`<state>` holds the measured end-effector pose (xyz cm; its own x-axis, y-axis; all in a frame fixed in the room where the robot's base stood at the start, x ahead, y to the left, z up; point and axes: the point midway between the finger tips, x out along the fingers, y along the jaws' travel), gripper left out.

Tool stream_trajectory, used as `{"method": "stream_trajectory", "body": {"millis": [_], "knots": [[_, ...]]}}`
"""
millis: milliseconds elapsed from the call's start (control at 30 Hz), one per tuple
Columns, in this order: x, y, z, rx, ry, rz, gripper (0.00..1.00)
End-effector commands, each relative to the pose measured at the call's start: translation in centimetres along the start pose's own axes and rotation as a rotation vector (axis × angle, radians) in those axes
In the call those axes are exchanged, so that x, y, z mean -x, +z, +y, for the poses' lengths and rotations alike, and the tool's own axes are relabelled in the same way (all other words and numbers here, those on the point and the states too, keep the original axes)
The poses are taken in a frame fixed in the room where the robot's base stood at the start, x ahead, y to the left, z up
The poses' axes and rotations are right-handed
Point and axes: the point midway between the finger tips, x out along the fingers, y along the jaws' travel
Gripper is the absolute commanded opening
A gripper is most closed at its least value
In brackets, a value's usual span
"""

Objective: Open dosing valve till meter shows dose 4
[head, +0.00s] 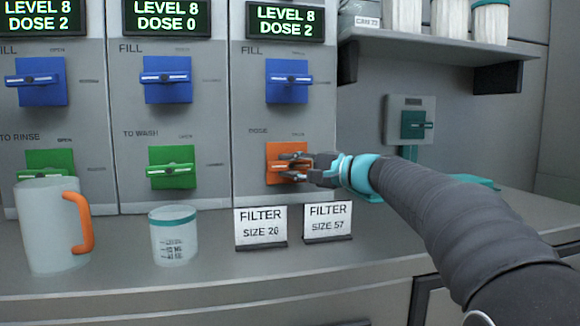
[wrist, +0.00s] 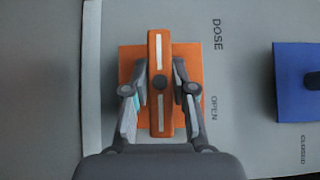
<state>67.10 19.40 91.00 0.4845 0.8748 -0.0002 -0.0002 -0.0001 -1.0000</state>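The orange dosing valve (head: 274,151) is on the right-hand cabinet panel, under the word DOSE. Its bar handle lies about level in the head view; in the wrist view the handle (wrist: 159,110) runs upright. The meter (head: 290,21) above this panel reads LEVEL 8, DOSE 2. My gripper (head: 295,164) is at the valve; in the wrist view its two fingers (wrist: 160,85) stand on either side of the handle. Small gaps seem to show between fingers and handle. The CLOSED mark for this valve is not visible in the wrist view.
A blue FILL valve (head: 287,82) sits above the orange one. FILTER signs (head: 261,227) stand on the counter below. A white mug (head: 45,230) with an orange handle and a measuring cup (head: 174,238) stand at left. A shelf (head: 440,46) juts out upper right.

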Motion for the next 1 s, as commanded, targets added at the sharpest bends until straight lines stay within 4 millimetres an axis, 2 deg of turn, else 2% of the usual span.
{"method": "stream_trajectory", "body": {"millis": [33,67,533,1000], "knots": [[0.01,0.0,0.0,0.0,0.0,0.0,0.05],[0.02,0.0,0.0,0.0,0.0,0.0,0.0],[0.02,0.01,-0.29,0.053,0.051,0.0,0.0],[-0.03,0.05,-0.6,0.328,0.326,-0.002,0.0]]}}
